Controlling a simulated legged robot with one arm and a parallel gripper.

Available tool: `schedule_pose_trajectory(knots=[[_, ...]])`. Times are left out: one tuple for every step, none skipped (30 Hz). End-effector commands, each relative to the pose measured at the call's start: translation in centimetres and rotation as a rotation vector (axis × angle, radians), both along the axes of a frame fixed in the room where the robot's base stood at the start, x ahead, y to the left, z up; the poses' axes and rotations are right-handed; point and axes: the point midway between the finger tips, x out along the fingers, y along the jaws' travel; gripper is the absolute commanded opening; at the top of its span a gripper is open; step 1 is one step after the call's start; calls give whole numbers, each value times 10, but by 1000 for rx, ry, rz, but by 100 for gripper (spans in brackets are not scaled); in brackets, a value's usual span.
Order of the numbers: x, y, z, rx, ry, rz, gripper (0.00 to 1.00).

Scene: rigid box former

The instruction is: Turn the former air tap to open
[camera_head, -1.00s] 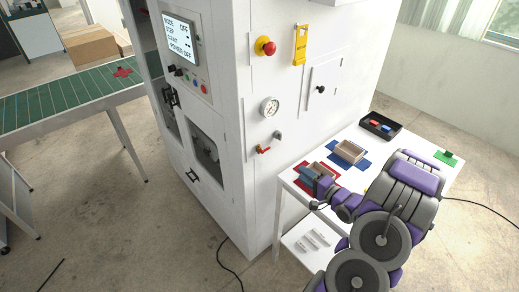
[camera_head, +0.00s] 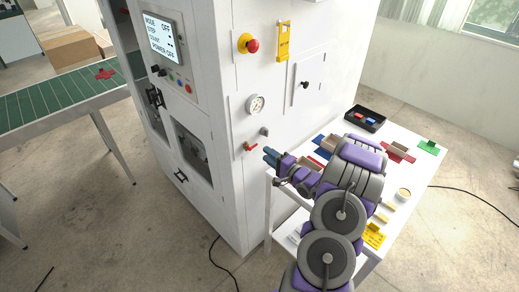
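The air tap (camera_head: 250,147) is a small red lever on the white side panel of the former, below the round pressure gauge (camera_head: 256,104). It lies roughly sideways with a slight slant. My gripper (camera_head: 270,156) has blue tips and is just right of the tap, a little lower in the picture. I see no clear contact between them. The fingers are small and seen from behind, so I cannot tell whether they are open or shut.
The white side table (camera_head: 412,187) stands right of the former, under my arm. It holds a black tray (camera_head: 365,118), a green piece (camera_head: 429,147) and box parts. A grey fitting (camera_head: 265,131) sits just above the tap.

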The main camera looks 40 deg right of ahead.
Motion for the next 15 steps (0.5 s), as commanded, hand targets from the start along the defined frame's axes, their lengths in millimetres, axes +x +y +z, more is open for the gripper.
schedule_pose_trajectory(knots=[[10, 2, 0, -1, -1, 4, 37], [15, 3, 0, 0, -1, 4, 37], [21, 3, 0, 1, -1, 4, 37], [26, 4, -1, 1, -1, 4, 37], [30, 4, -1, 2, -1, 2, 37], [35, 4, -1, 2, -1, 2, 37], [39, 4, -1, 2, 0, 2, 37], [42, 4, -1, 2, 0, 2, 37], [46, 4, -1, 1, 0, 2, 37], [49, 4, 0, 1, 0, 1, 37], [51, 4, 0, 0, 0, 0, 37], [53, 4, 0, 0, 0, -1, 37], [55, 4, 0, 0, 0, -1, 37], [56, 4, 0, 0, 0, 0, 37], [57, 4, 0, 1, 0, 0, 37]])
